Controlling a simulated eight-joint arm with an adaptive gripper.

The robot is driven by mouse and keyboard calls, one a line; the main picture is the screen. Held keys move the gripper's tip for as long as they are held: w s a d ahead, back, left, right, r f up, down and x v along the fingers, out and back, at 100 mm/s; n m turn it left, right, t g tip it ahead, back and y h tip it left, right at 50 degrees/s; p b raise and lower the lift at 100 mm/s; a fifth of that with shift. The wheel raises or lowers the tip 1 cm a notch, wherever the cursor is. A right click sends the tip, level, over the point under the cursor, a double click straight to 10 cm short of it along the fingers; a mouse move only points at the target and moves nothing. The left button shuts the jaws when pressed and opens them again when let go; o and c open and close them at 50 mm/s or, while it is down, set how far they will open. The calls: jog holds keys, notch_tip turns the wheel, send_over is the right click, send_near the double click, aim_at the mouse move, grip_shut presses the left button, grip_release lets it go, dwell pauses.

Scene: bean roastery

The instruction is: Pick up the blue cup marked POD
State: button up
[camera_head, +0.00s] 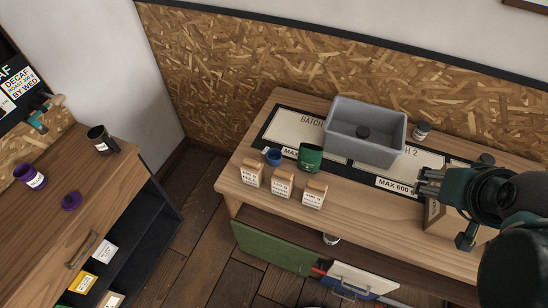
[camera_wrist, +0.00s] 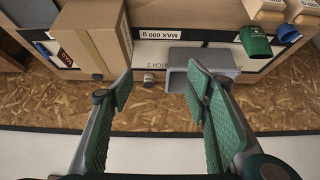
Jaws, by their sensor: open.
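A small blue cup (camera_head: 273,157) stands on the wooden bench, on the left part of the black-and-white mat, just left of a green cup (camera_head: 310,157). No POD lettering is readable on it. In the wrist view the blue cup (camera_wrist: 288,33) is at the upper right, beside the green cup (camera_wrist: 254,41). My gripper (camera_head: 424,183) is over the right part of the bench, well to the right of the blue cup. In the wrist view my gripper (camera_wrist: 160,88) has its fingers wide apart with nothing between them.
A grey bin (camera_head: 366,148) stands between my gripper and the cups. Three labelled bags (camera_head: 282,184) stand in front of the cups. A small jar (camera_head: 421,132) is behind the bin's right side. A cardboard box (camera_head: 438,217) is below my gripper. A second counter (camera_head: 75,165) is at left.

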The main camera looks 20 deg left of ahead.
jog(key=shift+o, duration=0.8)
jog(key=w+a+f+n+g+y, duration=0.15)
jog(key=w+a+n, duration=0.25)
jog(key=w+a, duration=0.5)
jog(key=w+a+f+n+g, duration=0.3)
jog(key=w+a+n, duration=0.2)
jog(key=a, duration=0.7)
jog(key=a+f+n+g, duration=0.1)
jog(key=a+f+n, duration=0.2)
jog(key=a+f, duration=0.6)
jog(key=a+f+n+g+h, duration=0.1)
jog(key=a+f+n, duration=0.3)
jog(key=a+f, duration=0.5)
jog(key=a, duration=0.8)
jog(key=shift+w+a+f+g, duration=0.15)
jog(key=shift+w+g, duration=0.15)
jog(key=shift+g, duration=0.05)
jog(key=shift+h, duration=0.25)
